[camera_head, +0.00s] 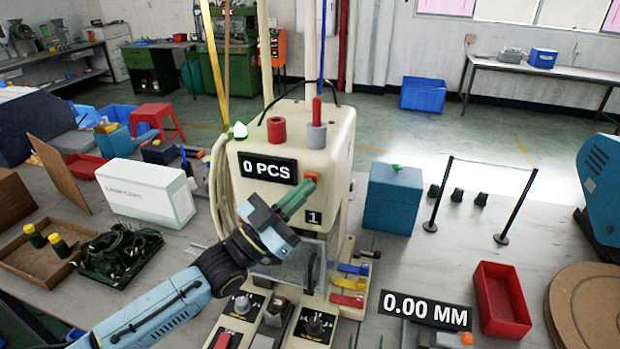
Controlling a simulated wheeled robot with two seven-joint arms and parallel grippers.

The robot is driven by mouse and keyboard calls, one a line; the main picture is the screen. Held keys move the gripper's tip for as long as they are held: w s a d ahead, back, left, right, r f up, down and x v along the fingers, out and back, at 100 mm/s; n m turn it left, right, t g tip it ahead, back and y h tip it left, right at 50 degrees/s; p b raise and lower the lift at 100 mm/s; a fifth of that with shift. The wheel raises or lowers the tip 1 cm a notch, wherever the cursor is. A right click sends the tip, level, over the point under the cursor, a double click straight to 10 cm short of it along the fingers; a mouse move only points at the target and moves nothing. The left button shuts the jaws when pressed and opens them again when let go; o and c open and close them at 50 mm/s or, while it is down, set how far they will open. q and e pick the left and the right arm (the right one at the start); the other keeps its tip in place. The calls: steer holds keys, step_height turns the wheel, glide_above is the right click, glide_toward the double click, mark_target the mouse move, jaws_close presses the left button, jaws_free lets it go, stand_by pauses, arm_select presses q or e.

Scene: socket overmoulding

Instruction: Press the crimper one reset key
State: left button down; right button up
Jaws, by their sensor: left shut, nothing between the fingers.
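The crimper (250,140) is a cream machine at the middle of the table, with a "0 PCS" display (268,168) and a "1" label (313,217) on its front. A small orange key (311,177) sits on the front, right of the display; I take it for the reset key. My left gripper (306,188) reaches up from the lower left with its green fingers shut and empty. Its fingertips are at the lower edge of the orange key; I cannot tell whether they touch it. My right gripper is not in view.
A white box (147,192) and a wooden tray (42,262) stand on the left. A teal box (393,198), a black barrier stand (480,200) and a red bin (501,298) stand on the right. Control knobs (315,324) sit at the crimper's base.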

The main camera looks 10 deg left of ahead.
arm_select(q)
steer(key=shift+s, duration=0.65)
steer(key=s+p, duration=0.3)
steer(key=s, duration=0.2)
steer(key=shift+a, duration=0.1)
stand_by(0.5)
